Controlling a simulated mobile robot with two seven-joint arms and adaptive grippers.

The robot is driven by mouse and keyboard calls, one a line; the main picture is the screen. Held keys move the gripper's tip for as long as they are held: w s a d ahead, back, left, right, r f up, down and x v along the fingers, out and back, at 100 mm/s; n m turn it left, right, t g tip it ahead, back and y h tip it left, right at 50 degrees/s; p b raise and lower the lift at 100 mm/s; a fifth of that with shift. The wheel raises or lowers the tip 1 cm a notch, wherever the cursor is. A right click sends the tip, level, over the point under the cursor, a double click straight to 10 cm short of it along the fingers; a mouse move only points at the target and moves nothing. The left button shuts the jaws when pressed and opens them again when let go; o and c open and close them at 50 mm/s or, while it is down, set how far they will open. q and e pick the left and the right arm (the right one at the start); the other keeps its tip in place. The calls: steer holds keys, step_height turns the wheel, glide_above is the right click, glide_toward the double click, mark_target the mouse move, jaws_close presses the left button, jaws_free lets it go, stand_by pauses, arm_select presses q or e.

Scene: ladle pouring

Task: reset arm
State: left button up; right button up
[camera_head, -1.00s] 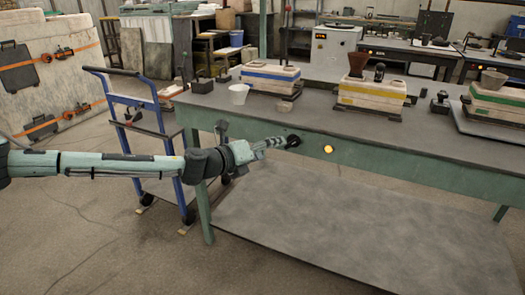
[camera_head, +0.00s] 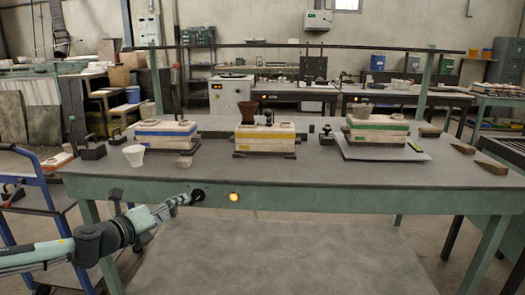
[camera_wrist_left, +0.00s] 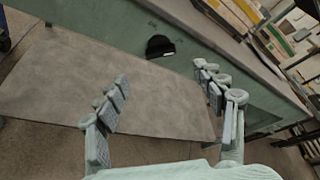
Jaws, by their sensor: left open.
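My left gripper (camera_head: 168,206) reaches in from the lower left of the head view, in front of the table's green front edge. In the left wrist view my left gripper (camera_wrist_left: 162,92) has its two fingers spread wide with nothing between them. Beyond the fingers is a black round knob (camera_wrist_left: 160,46) on the table front; it also shows in the head view as a black knob (camera_head: 198,195) close to the fingertips. I cannot tell whether they touch. The workbench (camera_head: 320,174) has a grey top. My right gripper is not in view.
Moulds with a blue band (camera_head: 166,134), a yellow band (camera_head: 264,139) and a green band (camera_head: 377,134) stand on the bench. A white cup (camera_head: 134,155) stands at the left. A lit yellow button (camera_head: 234,197) is on the front edge. A blue cart (camera_head: 45,185) stands left.

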mark_target(194, 200)
arm_select(q)
steer(key=x, duration=0.9)
steer(key=shift+w+d+f, duration=0.15)
steer(key=shift+w+f, duration=0.05)
steer(key=shift+w, duration=0.15)
steer(key=shift+r, duration=0.1)
